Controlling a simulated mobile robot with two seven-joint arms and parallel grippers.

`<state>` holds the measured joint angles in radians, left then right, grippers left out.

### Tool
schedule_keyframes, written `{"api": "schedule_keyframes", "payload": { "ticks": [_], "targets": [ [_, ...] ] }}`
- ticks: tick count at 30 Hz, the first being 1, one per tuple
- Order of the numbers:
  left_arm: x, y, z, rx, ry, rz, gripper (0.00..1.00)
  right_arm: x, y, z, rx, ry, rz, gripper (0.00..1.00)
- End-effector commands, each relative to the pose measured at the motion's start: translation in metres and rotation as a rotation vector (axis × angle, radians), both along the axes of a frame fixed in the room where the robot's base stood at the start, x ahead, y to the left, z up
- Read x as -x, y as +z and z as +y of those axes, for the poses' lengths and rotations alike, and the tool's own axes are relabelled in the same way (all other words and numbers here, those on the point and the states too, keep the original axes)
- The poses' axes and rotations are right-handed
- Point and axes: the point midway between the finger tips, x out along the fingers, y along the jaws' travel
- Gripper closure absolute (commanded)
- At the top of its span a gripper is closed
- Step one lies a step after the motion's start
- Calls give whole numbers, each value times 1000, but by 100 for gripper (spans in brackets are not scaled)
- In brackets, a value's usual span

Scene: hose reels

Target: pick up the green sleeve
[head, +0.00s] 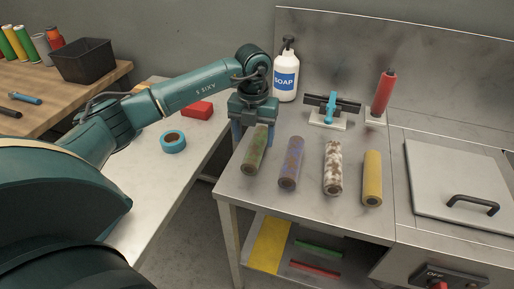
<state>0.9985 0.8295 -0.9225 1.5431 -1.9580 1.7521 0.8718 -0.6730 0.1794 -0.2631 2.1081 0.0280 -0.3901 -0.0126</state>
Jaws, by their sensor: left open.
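The green sleeve (254,154) lies on the metal table, green with brownish worn patches, at the left end of a row of sleeves. My left gripper (254,137) is open directly above and around the far end of the green sleeve, with one finger to each side of it. Whether the fingers touch the sleeve I cannot tell. My right gripper is not in view.
Beside it lie a purple-brown sleeve (290,165), a white-brown sleeve (332,168) and a yellow sleeve (372,180). Behind stand a soap bottle (286,80), a blue clamp stand (330,108) and a red cylinder (383,95). A lidded unit (440,178) is at right.

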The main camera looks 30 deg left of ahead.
Motion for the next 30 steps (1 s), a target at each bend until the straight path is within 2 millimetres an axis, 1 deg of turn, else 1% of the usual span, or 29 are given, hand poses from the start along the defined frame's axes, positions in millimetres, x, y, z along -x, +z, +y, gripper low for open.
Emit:
{"api": "schedule_keyframes", "payload": {
  "ticks": [5, 10, 12, 15, 23, 30],
  "targets": [
    [0, -12, 0, 0, -1, 1, 33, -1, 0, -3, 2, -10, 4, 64],
    [-1, -36, 1, 1, -1, 4, 33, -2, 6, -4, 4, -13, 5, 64],
    [-1, -47, 0, 2, -1, 3, 33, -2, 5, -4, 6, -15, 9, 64],
    [-1, -56, 1, 2, -1, 2, 33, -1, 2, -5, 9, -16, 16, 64],
    [-2, -59, 1, 1, -1, -1, 33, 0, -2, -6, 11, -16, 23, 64],
    [-2, -59, 1, 1, -2, 0, 52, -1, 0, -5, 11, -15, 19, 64]
  ]
}}
